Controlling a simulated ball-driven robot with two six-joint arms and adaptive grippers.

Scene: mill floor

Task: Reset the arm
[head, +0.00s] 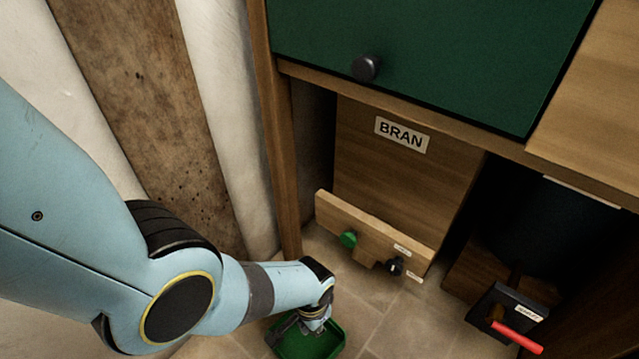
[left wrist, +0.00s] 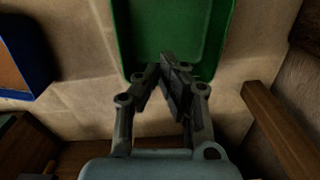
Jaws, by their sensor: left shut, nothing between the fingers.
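My left arm comes in from the left in the head view and reaches down to the floor. My left gripper (head: 308,322) is partly hidden by its own wrist there. It is over a green tray (head: 322,346) on the tiled floor. In the left wrist view, the gripper (left wrist: 166,68) is shut and empty, its fingertips over the near edge of the green tray (left wrist: 172,30). I cannot tell whether it touches the tray. My right gripper is in neither view.
A wooden bin labelled BRAN (head: 385,165) stands under a cabinet with a green front (head: 430,50). A black box with a red handle (head: 517,337) is at right. A blue container (left wrist: 25,55) shows in the left wrist view.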

